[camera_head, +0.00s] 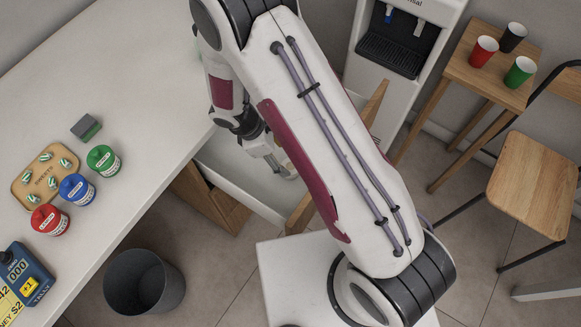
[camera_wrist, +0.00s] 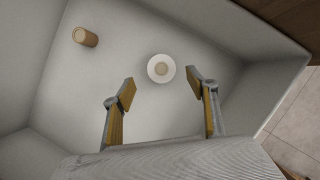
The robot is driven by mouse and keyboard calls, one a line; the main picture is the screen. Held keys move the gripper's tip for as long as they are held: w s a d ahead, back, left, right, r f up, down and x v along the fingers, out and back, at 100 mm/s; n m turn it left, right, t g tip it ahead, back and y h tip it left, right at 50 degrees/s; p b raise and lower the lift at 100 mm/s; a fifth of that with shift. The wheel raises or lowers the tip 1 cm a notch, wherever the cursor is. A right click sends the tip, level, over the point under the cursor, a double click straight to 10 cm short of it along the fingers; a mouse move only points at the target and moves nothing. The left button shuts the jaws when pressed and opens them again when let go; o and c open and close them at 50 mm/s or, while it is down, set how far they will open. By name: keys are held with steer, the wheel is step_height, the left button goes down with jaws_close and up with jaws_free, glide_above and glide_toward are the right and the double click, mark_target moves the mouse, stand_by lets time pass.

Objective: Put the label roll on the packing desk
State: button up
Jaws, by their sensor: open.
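The label roll (camera_wrist: 152,69) appears to be the white ring with a tan core, lying flat on the floor of an open white drawer (camera_wrist: 60,105). My gripper (camera_wrist: 160,87) is open and empty above the drawer floor. In the wrist view the roll shows just beyond the gap between the fingertips, apart from both. In the head view my gripper (camera_head: 281,166) reaches down into the drawer (camera_head: 229,163), partly behind my arm, and the roll is hidden. I cannot tell which surface is the packing desk; a long white counter (camera_head: 110,75) is at left.
A small brown cylinder (camera_wrist: 85,37) lies in the drawer. On the counter are a wooden tray (camera_head: 21,182), red (camera_head: 50,220), blue (camera_head: 77,190) and green (camera_head: 103,161) tubs, and a blue tally device (camera_head: 28,272). A dark bin (camera_head: 143,283) stands below.

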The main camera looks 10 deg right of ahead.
mark_target(291, 166)
steer(key=shift+x, duration=1.25)
steer(key=shift+d+f, duration=0.1)
steer(key=shift+x, duration=2.5)
steer(key=shift+s, duration=0.1)
steer(key=c, duration=1.3)
steer(key=shift+c, duration=0.2)
steer(key=shift+r, duration=4.95)
